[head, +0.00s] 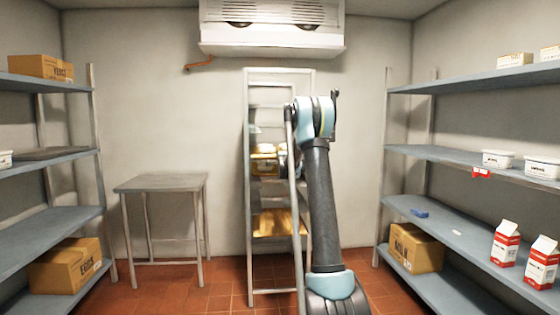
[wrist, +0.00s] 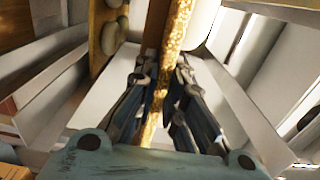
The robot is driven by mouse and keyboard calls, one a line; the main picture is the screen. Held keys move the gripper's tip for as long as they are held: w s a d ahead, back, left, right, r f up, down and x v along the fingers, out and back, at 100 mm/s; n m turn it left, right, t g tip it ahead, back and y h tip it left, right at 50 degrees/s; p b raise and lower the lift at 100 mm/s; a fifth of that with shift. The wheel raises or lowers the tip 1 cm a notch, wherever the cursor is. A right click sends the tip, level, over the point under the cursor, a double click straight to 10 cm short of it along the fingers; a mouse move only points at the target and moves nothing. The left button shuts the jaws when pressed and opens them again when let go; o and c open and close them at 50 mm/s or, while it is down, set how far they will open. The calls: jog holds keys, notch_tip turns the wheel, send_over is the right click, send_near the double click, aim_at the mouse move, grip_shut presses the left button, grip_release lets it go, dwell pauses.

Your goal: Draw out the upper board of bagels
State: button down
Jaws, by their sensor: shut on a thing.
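A tall pale rack (head: 281,76) stands at the back wall, behind my arm. The upper board (head: 264,155) shows in it as a yellowish shape at mid height, partly hidden by my arm. A lower board (head: 275,223), golden brown, lies further down. In the wrist view my gripper (wrist: 163,75) has its two fingers shut on the speckled golden edge of the upper board (wrist: 176,32). A brown board (wrist: 97,35) with pale round bagels (wrist: 115,37) shows to the left of the fingers. My gripper is mostly hidden behind my arm in the head view.
A small grey table (head: 160,183) with a bare top stands left of the rack. Shelves (head: 50,222) with boxes line the left wall. Shelves (head: 450,232) with tubs, cartons and a box line the right wall. Open tiled floor lies between the table and the rack.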

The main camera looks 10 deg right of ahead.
jog(key=shift+a+f, duration=0.1)
jog(key=shift+f, duration=0.1)
jog(key=c, duration=1.5)
grip_release()
jog(key=s, duration=0.7)
jog(key=shift+r, duration=0.1)
